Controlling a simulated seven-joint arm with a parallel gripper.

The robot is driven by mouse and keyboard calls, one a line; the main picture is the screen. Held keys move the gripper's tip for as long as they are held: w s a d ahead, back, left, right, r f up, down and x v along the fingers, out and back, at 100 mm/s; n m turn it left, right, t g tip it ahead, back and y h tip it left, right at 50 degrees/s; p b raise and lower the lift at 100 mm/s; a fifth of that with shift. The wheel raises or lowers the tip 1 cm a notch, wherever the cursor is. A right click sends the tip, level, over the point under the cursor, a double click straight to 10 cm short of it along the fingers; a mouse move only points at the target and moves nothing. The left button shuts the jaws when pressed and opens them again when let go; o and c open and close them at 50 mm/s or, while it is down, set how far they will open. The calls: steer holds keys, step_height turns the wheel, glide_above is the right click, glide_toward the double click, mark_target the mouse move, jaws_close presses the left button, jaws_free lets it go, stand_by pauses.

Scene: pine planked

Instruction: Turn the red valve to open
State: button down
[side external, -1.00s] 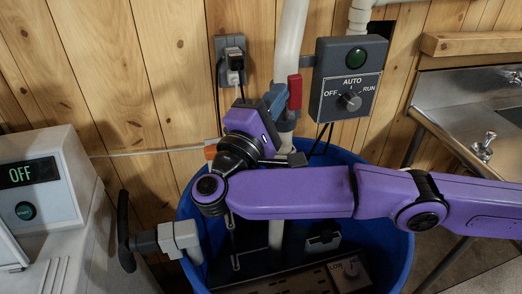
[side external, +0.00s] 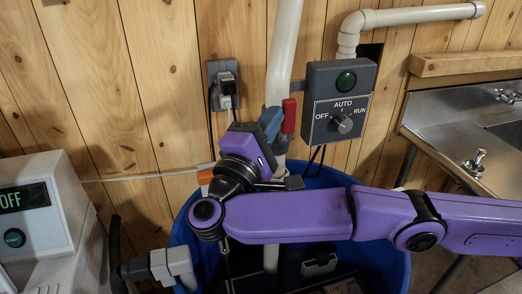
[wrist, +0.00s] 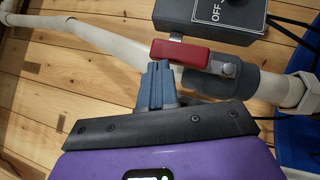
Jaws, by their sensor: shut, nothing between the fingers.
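The red valve handle (side external: 289,115) stands roughly upright along the white pipe in the side view. In the wrist view the red handle (wrist: 180,53) lies roughly in line with the pipe, its pivot on a grey valve body (wrist: 235,80). My gripper (side external: 272,120) is shut and empty, just left of the handle in the side view. In the wrist view my gripper's fingers (wrist: 157,75) are close to the handle's free end. I cannot tell if they touch it.
A grey switch box (side external: 338,105) with a green lamp and dial is right of the valve. A wall outlet (side external: 224,85) with a plug is to the left. A blue tub (side external: 390,265) is below, and a metal sink (side external: 460,145) is at right.

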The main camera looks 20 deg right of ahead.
step_height(320, 180, up, 6)
steer(key=s+a, duration=0.2)
steer(key=shift+r, duration=0.15)
stand_by(0.7)
stand_by(0.5)
steer(key=w+d+r+n+y, duration=0.15)
steer(key=w+n+y, duration=0.25)
steer(key=n+y, duration=0.45)
steer(key=s+d+f+m+g+y, duration=0.2)
steer(key=s+d+f+g, duration=0.3)
steer(key=s+d, duration=0.5)
steer(key=s+d+f+m+g+y, duration=0.2)
steer(key=s+d+f+g, duration=0.3)
steer(key=s+d+f, duration=0.4)
steer(key=s+d+f+m+g+y, duration=0.2)
steer(key=s+d+f+m+g, duration=0.2)
steer(key=s+d+f, duration=0.3)
steer(key=s+d+g, duration=0.1)
steer(key=s+d, duration=0.4)
steer(key=d, duration=0.2)
steer(key=shift+d, duration=0.15)
